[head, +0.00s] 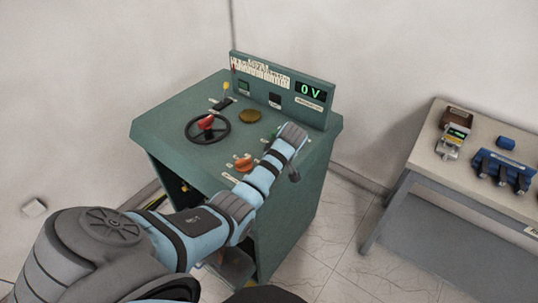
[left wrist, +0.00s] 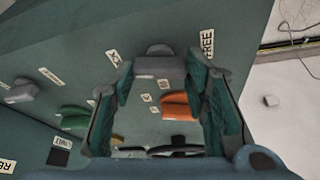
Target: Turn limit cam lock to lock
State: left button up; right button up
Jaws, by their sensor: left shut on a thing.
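The limit cam lock is a grey knob (left wrist: 160,66) on the green console top, between a LOCK label (left wrist: 114,58) and a FREE label (left wrist: 207,43) in the left wrist view. My left gripper (left wrist: 161,78) has one finger on each side of this knob and is shut on it. Which label the knob points to is hard to tell. In the head view my left arm reaches across the console's right front corner, and its wrist hides the knob and most of the gripper. My right gripper is not in view.
Close by are an orange knob (head: 243,163), also in the left wrist view (left wrist: 180,105), a green knob (left wrist: 75,118) and a black handwheel (head: 227,129) with a red handle. The console's display (head: 311,91) reads 0 V. A side table (head: 428,158) with devices stands right.

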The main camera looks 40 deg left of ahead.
pick_arm(q)
jog(key=shift+w+n+g, duration=0.1)
jog(key=shift+n+g, duration=0.4)
jog(key=shift+n, duration=0.8)
jog(key=o, duration=1.1)
jog(key=shift+o, duration=0.2)
jog(key=v, duration=0.7)
jog(key=shift+d+r, duration=0.25)
jog(key=shift+a, duration=0.1)
